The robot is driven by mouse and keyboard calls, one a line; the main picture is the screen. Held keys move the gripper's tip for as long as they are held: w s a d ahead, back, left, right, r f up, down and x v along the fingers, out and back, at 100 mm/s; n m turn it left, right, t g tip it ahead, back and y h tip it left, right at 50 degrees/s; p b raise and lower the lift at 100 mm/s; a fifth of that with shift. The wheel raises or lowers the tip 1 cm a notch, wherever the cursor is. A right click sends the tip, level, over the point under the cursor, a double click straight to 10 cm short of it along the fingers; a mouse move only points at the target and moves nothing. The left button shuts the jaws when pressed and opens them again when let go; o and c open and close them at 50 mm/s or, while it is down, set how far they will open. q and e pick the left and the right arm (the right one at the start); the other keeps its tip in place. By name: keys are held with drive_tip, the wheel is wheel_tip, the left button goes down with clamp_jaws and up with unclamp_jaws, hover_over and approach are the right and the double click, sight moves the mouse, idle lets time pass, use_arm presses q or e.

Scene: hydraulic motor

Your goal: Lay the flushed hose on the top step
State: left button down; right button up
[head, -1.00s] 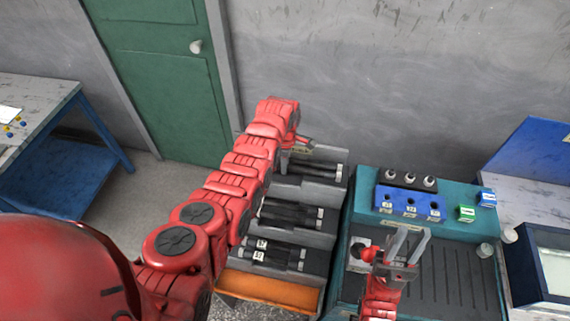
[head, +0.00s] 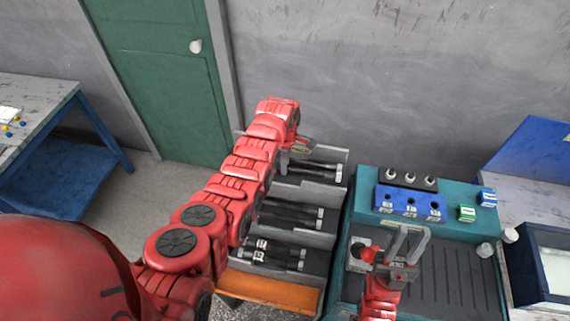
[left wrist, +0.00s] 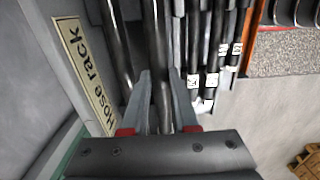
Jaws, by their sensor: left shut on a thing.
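The stepped grey hose rack (head: 333,240) stands left of the teal bench, and its label (left wrist: 85,70) shows in the left wrist view. My left gripper (head: 306,148) is at the left end of the top step (head: 332,155). It is shut on a black hose with a metal end (left wrist: 157,60), which lies between its fingers (left wrist: 160,105) at top-step level. I cannot tell whether the hose touches the step. Another dark hose (left wrist: 117,45) lies beside it, nearer the label. My right gripper (head: 408,246) is open and empty above the teal bench.
More black hoses lie on the middle step (head: 290,213) and the low step (head: 275,254). An orange front strip (head: 270,291) edges the rack. A wall is behind.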

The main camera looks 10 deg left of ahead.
use_arm(q)
drive_tip(key=shift+f+b, duration=0.45)
drive_tip(key=shift+f, duration=0.1)
drive_tip(key=c, duration=0.6)
unclamp_jaws()
drive_tip(key=shift+r, duration=0.1)
drive_tip(key=shift+r, duration=0.2)
wheel_tip(320, 180, up, 5)
drive_tip(key=b, duration=0.2)
drive_tip(key=shift+r+b, duration=0.2)
drive_tip(key=shift+b, duration=0.1)
wheel_tip(320, 180, up, 11)
drive_tip(key=p, duration=0.6)
drive_tip(key=shift+r+p, duration=0.2)
drive_tip(key=shift+p, duration=0.15)
drive_tip(key=shift+s, duration=0.1)
